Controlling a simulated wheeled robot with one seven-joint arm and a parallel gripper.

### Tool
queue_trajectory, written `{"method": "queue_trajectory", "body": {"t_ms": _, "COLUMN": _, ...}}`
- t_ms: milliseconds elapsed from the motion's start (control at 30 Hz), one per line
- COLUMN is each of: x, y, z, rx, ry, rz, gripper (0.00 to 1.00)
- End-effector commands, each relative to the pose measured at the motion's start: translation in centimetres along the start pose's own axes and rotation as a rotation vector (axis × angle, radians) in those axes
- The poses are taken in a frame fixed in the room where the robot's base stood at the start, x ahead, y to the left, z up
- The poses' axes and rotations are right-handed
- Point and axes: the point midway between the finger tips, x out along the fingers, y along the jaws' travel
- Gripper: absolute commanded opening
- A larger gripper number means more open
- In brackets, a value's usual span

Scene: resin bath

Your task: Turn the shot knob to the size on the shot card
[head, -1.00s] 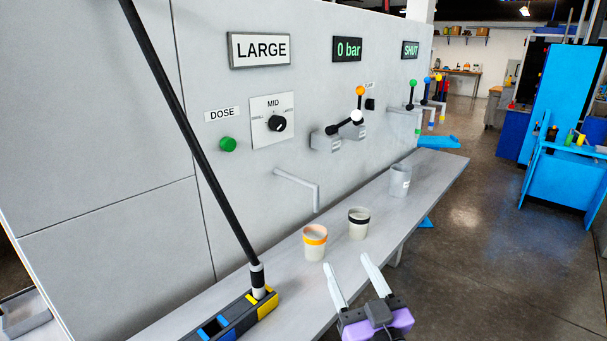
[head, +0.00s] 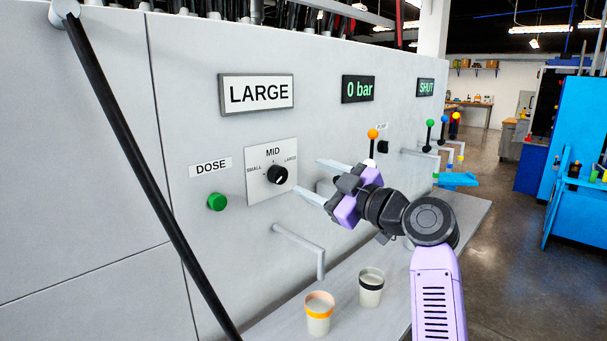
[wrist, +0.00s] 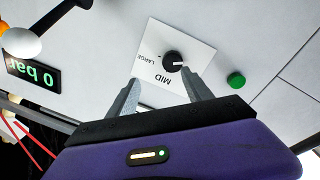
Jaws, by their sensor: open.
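The shot card (head: 257,93) on the wall reads LARGE. The black shot knob (head: 278,175) sits on a white plate (head: 259,193) marked SMALL, MID and LARGE. Its white mark points left in the head view, toward the SMALL side, though the exact setting is hard to read. My gripper (head: 315,180) is open and empty, to the right of the knob and apart from it. In the wrist view the knob (wrist: 173,61) shows ahead, beyond and between the fingertips (wrist: 162,78), with the plate upside down.
A green DOSE button (head: 217,202) is left of the plate. A grey spout (head: 300,250) juts out below. An orange-banded cup (head: 319,312) and a black-banded cup (head: 370,288) stand on the bench.

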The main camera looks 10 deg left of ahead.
Motion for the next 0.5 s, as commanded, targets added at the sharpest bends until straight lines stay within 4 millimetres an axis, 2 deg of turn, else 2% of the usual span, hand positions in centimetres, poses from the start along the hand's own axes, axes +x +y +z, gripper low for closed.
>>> {"method": "queue_trajectory", "body": {"t_ms": 100, "x": 0.1, "y": -1.7, "z": -0.1, "rx": -0.080, "ry": 0.012, "rz": -0.066, "gripper": 0.59}}
{"method": "queue_trajectory", "body": {"t_ms": 267, "x": 0.3, "y": -2.1, "z": -0.1, "rx": -0.147, "ry": 0.013, "rz": -0.086, "gripper": 0.59}}
{"method": "queue_trajectory", "body": {"t_ms": 500, "x": 3.3, "y": -2.3, "z": -0.3, "rx": -0.148, "ry": 0.013, "rz": -0.086, "gripper": 0.59}}
